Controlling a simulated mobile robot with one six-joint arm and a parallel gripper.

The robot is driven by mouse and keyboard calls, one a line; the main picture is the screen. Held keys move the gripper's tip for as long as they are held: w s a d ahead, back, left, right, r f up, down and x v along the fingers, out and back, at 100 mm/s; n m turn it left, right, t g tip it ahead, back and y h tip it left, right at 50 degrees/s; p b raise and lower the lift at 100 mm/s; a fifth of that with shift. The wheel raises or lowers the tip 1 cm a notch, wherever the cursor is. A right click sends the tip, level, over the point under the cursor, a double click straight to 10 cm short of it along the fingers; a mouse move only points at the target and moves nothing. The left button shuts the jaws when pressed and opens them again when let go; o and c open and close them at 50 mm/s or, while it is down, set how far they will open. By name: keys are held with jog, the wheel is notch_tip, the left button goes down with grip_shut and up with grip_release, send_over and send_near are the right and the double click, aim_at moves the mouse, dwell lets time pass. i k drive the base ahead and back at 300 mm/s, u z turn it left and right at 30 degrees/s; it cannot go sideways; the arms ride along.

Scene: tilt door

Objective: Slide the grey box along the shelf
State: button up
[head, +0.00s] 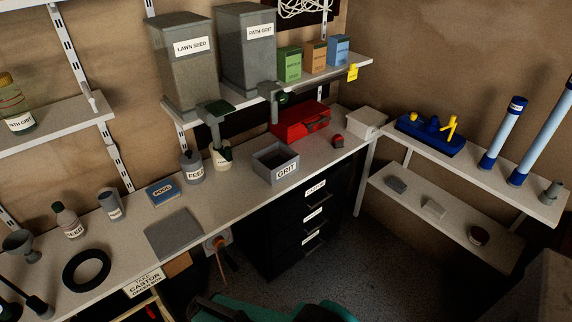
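Several grey boxes are in the head view, and I cannot tell which one the task means. On the upper shelf (325,77) stand two tall grey bins: the LAWN SEED bin (188,82) at the left and the PATH GRIT bin (247,65) to its right. Each has a dark outlet at its lower front, over the shelf edge. A small open grey box labelled GRIT (276,175) sits lower down on the workbench (135,242), below the PATH GRIT outlet. My gripper is not in view.
Green (289,64), orange (314,56) and blue (339,49) cartons stand right of the bins. A red case (300,121) is behind the GRIT box. Bottles stand left of it. Black drawers (310,220) are below. The grey floor (360,270) looks clear.

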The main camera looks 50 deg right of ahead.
aim_at(276, 162)
jog(key=z, duration=4.45)
jog(key=i, duration=0.1)
jog(key=u, duration=3)
jog(key=i, duration=0.6)
jog(key=z, duration=0.1)
jog(key=k, duration=0.6)
jog(key=u, duration=0.3)
jog(key=i, duration=0.2)
jog(key=z, duration=0.15)
